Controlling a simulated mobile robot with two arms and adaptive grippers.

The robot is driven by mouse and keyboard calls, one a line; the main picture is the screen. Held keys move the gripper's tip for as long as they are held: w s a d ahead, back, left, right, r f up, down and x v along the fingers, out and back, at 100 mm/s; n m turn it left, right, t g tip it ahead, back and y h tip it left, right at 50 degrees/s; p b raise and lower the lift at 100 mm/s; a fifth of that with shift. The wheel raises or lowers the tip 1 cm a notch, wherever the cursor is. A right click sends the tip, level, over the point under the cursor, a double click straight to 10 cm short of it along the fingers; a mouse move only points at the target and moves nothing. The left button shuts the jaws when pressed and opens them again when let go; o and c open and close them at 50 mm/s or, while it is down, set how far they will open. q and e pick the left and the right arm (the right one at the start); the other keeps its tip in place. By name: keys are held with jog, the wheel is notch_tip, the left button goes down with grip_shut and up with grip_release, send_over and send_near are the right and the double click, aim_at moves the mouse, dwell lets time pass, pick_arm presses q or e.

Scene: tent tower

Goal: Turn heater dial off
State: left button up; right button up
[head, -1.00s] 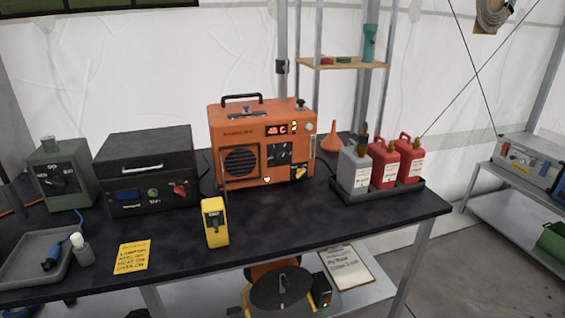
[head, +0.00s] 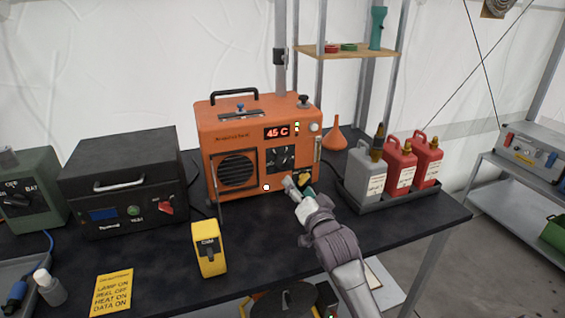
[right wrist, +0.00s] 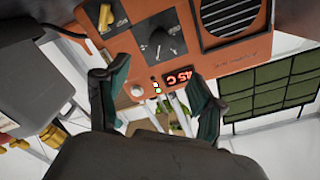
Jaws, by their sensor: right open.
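The heater is an orange box (head: 235,130) with a black handle on top and a red display reading about 45 C. Its black dial (head: 281,160) sits on a dark plate on the front, right of the round grille. The dial also shows, turned over, in the right wrist view (right wrist: 158,40). My right gripper (head: 297,186) is in front of the heater's lower right, below the dial. In the right wrist view its two fingers (right wrist: 156,84) are spread and empty, and apart from the dial. My left gripper is not in view.
A yellow knob (right wrist: 105,17) is beside the dial. Red and grey cans stand in a tray (head: 400,200) to the right. A black box (head: 125,180) with a red knob is on the left.

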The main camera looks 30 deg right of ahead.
aim_at(283, 164)
jog(key=x, duration=1.1)
jog(key=shift+d+p, duration=0.1)
jog(key=shift+p, duration=0.2)
jog(key=shift+w+f, duration=0.1)
jog(key=shift+w, duration=0.3)
jog(key=shift+w+d, duration=0.1)
jog(key=shift+w, duration=0.15)
jog(key=shift+c, duration=0.6)
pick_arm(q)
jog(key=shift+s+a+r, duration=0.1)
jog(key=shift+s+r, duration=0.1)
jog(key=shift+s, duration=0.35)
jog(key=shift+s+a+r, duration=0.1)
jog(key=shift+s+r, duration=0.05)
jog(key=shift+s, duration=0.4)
pick_arm(e)
jog(key=c, duration=1)
